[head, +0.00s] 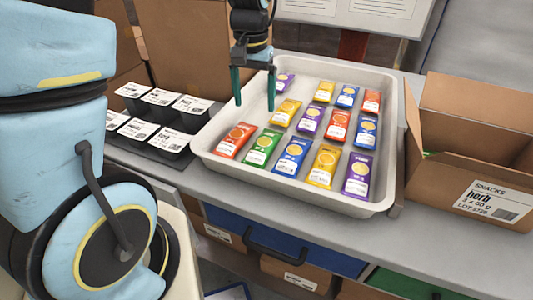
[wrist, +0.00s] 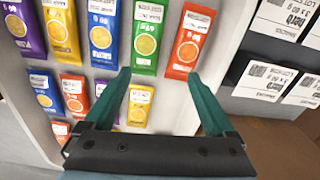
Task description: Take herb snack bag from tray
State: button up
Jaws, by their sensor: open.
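The snack bags lie in rows in a pale grey tray (head: 318,203). The only green bag I see in it (head: 262,148) is in the near row, between a red bag and a blue bag. Its print is too small to read, so I cannot confirm that it is herb. It also shows in the wrist view (wrist: 148,38), at the top and just beyond my fingertips. My gripper (head: 254,104) is open and empty, pointing down above the tray's left part. In the wrist view its green fingers (wrist: 158,75) stand apart, with nothing between them.
An open cardboard box (head: 470,165) labelled snacks herb stands right of the tray, with something green inside. Black holders with white label cards (head: 190,104) stand left of the tray. A red bag (head: 236,141) and a blue bag (head: 293,156) flank the green one closely.

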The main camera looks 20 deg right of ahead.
jog(key=s+d+f+m, duration=0.1)
jog(key=d, duration=0.2)
send_over(267, 137)
jog(key=f, duration=0.4)
jog(key=shift+d+f+p, duration=0.3)
jog(key=shift+d+p, duration=0.1)
jog(key=f+p, duration=0.1)
jog(key=f, duration=0.1)
jog(key=a+f+p, duration=0.1)
jog(key=f, duration=0.2)
jog(key=shift+s, duration=0.1)
jog(key=shift+f, duration=0.5)
jog(key=shift+c, duration=0.4)
jog(key=c, duration=1.1)
